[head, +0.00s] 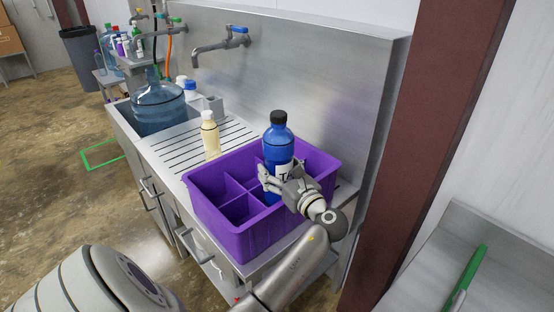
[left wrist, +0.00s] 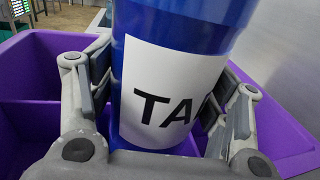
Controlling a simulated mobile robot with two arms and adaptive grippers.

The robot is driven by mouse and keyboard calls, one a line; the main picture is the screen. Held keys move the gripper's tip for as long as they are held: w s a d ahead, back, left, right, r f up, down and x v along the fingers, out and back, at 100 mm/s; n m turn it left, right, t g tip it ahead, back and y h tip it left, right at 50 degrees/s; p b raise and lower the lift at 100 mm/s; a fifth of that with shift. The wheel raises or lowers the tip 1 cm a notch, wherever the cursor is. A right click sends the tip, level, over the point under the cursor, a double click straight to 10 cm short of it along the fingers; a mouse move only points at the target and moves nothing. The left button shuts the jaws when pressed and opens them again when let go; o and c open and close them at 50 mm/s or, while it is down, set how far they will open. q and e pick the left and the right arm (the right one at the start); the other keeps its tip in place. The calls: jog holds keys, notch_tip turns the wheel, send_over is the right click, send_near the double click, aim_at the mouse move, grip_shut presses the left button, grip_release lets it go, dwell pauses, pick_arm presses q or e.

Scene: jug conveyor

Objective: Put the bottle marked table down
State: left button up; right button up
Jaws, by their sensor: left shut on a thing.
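A blue bottle (head: 278,143) with a black cap and a white label stands upright at the purple divided crate (head: 262,233), toward its back right. The label shows the letters "TA" in the left wrist view, and the rest is cut off by a finger. My left gripper (head: 279,178) is shut around the bottle's body from the front right. In the left wrist view the fingers press on both sides of the bottle (left wrist: 180,80). The bottle's base is hidden, so I cannot tell whether it touches the crate floor. My right gripper is not in view.
The crate's left and front compartments look empty. A cream bottle (head: 210,137) stands on the ribbed drainboard beside it. A large blue water jug (head: 158,103) sits in the sink. A tap (head: 220,46) and steel backsplash rise behind. A grey bin (head: 82,55) stands far left.

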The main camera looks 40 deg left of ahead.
pick_arm(q)
jog(key=shift+f, duration=0.6)
jog(key=o, duration=1.4)
jog(key=shift+s+f, duration=0.1)
jog(key=shift+f, duration=0.1)
jog(key=o, duration=0.5)
jog(key=shift+s+d, duration=0.1)
jog(key=shift+r, duration=0.4)
jog(key=shift+r+b+v, duration=0.2)
jog(key=shift+b+v, duration=0.5)
jog(key=shift+v, duration=2.3)
jog(key=shift+r+b+v, duration=0.2)
jog(key=shift+b+v, duration=0.5)
jog(key=shift+v, duration=2.25)
